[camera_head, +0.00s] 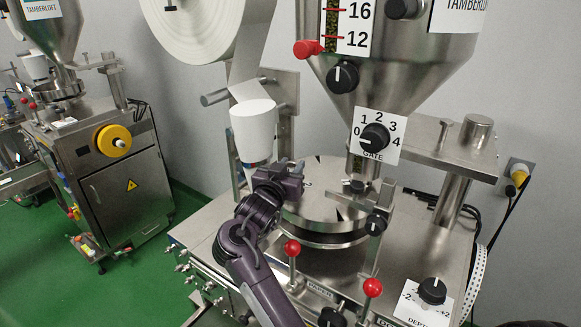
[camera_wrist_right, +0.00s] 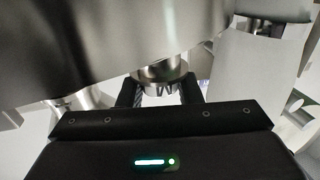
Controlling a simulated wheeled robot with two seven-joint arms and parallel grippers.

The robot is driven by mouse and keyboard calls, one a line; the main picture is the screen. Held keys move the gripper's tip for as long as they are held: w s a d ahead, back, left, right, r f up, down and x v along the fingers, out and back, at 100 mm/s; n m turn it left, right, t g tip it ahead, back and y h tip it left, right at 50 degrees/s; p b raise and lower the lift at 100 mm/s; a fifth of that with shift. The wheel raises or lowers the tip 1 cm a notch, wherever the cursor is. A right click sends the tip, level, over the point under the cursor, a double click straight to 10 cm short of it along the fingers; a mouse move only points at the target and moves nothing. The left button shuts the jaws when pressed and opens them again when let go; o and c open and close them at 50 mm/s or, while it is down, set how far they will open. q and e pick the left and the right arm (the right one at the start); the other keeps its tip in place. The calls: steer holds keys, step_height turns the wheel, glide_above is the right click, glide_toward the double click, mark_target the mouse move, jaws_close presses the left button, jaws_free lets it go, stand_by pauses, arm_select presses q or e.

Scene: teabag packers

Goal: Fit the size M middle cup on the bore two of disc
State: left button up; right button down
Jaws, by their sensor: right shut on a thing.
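The round steel disc (camera_head: 325,208) lies flat on the machine top, with dark marks on its upper face. My right gripper (camera_head: 294,172) is at the disc's far left edge, below the white paper-wrapped tube. In the right wrist view, the right gripper (camera_wrist_right: 160,92) is shut on a small shiny metal cup (camera_wrist_right: 160,73). No size mark on the cup is readable. In the head view the gripper hides the cup, and I cannot make out bore two. My left gripper is not in view.
The steel hopper (camera_head: 400,65) hangs over the disc and fills the upper left of the right wrist view. The white tube (camera_head: 254,130) stands close above my right gripper. Red-knobbed levers (camera_head: 292,248) rise at the front. A second machine (camera_head: 105,160) stands at the left.

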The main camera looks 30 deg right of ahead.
steer(key=shift+f+b, duration=1.05)
steer(key=shift+f, duration=0.8)
steer(key=c, duration=0.9)
jaws_free()
steer(key=shift+c, duration=0.2)
steer(key=shift+s+f, duration=0.1)
